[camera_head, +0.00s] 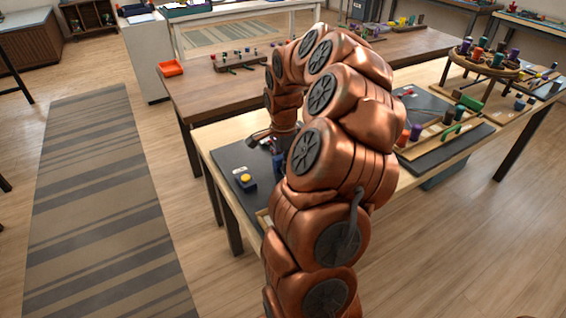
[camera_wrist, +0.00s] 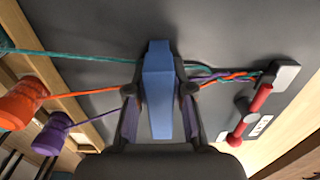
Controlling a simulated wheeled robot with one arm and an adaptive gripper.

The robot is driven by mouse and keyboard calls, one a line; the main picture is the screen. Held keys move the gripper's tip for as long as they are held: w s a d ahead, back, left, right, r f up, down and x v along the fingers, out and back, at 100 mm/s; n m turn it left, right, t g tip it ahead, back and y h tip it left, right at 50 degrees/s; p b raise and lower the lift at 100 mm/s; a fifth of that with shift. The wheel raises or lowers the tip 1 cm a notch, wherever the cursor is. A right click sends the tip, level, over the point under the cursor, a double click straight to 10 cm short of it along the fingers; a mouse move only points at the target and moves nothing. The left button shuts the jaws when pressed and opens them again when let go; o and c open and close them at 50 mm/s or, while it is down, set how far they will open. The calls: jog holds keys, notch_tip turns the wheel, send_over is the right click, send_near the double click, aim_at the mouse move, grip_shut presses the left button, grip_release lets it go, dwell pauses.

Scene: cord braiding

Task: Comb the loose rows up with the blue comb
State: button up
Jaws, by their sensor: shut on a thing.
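My gripper (camera_wrist: 159,92) is shut on the blue comb (camera_wrist: 158,70), one finger on each side of it, in the wrist view. The comb lies across the cords over the dark board. To its right, orange, purple and teal cords twist together in a braid (camera_wrist: 235,77) that runs to a clamp (camera_wrist: 285,77). To its left, the cords spread apart toward an orange bobbin (camera_wrist: 20,105) and a purple bobbin (camera_wrist: 52,134). The comb's teeth are hidden, so I cannot tell whether they sit between the cords. In the head view my arm hides most of the work.
A red-handled part (camera_wrist: 262,98) stands beside the clamp. In the head view, a yellow button box (camera_head: 246,181) sits near the board's front left.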

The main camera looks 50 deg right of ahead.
grip_shut()
jog(key=shift+w, duration=0.15)
jog(key=shift+w+d, duration=0.2)
jog(key=shift+w, duration=0.35)
jog(key=shift+w+d, duration=0.2)
jog(key=shift+w, duration=0.3)
jog(key=shift+w, duration=0.2)
notch_tip(320, 180, up, 9)
jog(key=s, duration=0.1)
dwell(1.0)
